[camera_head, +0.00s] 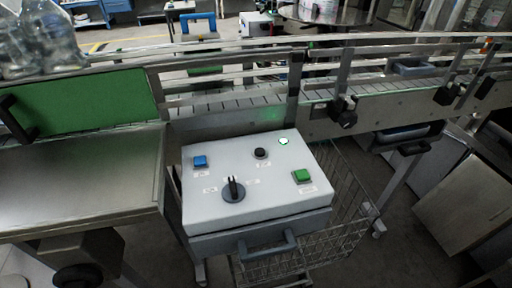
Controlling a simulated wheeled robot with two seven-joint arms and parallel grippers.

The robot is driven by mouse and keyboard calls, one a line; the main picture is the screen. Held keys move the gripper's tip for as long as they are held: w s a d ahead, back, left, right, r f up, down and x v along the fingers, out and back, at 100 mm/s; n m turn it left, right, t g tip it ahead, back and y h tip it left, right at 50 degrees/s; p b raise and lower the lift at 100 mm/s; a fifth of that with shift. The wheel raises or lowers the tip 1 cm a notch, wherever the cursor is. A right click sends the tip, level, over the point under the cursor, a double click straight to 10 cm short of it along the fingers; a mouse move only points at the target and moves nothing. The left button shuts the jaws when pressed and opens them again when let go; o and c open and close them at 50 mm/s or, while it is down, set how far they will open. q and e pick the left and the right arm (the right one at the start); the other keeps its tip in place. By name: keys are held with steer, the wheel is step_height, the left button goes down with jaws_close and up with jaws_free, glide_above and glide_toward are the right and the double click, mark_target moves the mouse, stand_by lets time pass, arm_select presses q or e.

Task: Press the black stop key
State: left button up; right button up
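A light grey control box (222,209) stands in the middle of the head view, in front of the conveyor. Its sloped top carries a small round black key (260,153) near the back, a blue key (200,161) at the back left, a green key (302,176) at the right and a black rotary switch (234,188) at the front. A white-green lamp (283,141) glows at the back right of the top. The black key is uncovered and nothing touches it. Neither of my grippers shows in this view.
A conveyor (365,98) with metal guide rails runs across behind the box. A steel table (75,185) with a green panel (85,107) lies to the left. A wire basket (345,225) is below right, and a dark handle (268,247) juts from the box front.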

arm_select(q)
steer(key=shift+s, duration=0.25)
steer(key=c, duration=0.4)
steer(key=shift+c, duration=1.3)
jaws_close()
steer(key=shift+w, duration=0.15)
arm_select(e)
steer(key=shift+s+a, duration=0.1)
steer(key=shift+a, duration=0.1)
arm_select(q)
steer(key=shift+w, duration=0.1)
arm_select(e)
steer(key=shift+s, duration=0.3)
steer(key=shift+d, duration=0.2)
